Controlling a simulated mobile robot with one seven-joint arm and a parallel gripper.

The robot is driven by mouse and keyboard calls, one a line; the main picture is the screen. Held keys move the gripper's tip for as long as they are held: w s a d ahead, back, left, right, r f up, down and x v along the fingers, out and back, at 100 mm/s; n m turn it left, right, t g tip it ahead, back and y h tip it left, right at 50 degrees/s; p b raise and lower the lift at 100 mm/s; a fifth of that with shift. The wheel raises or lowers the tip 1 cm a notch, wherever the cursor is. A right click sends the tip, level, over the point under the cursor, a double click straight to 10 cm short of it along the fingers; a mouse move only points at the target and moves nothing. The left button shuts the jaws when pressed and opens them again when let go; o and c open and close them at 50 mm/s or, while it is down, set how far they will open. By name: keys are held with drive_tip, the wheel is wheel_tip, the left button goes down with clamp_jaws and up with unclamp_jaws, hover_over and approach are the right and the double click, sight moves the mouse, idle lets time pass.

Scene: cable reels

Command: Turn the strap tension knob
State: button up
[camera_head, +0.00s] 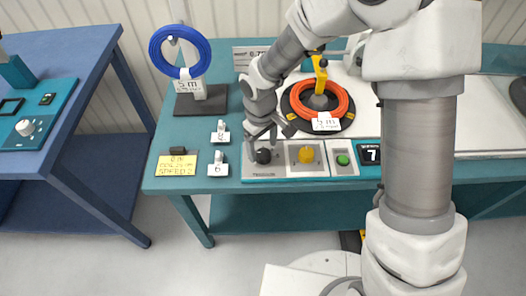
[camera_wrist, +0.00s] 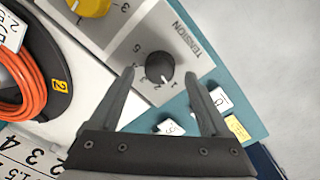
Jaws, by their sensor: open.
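The black tension knob (camera_wrist: 155,66) sits on a grey panel (camera_wrist: 188,62) beside the printed word TENSION. Numerals from 1 to 5 run around part of its edge, and a small light mark shows on its rim near the 1. In the head view the knob (camera_head: 263,156) is at the left end of the front panel. My gripper (camera_wrist: 161,74) is open and empty, with one finger on each side of the knob in the wrist view. Contact between fingers and knob cannot be told. In the head view my gripper (camera_head: 261,132) is just behind and above the knob.
A yellow knob (camera_head: 306,154), a green button (camera_head: 342,160) and a display reading 7 (camera_head: 371,155) lie to the right. An orange cable reel (camera_head: 340,98) is behind. Small white tags (camera_head: 218,168) and a yellow note (camera_head: 177,165) lie left. A blue coil (camera_head: 160,65) hangs on a stand.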

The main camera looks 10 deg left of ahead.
sight(263, 155)
drive_tip(key=shift+f, duration=1.2)
clamp_jaws()
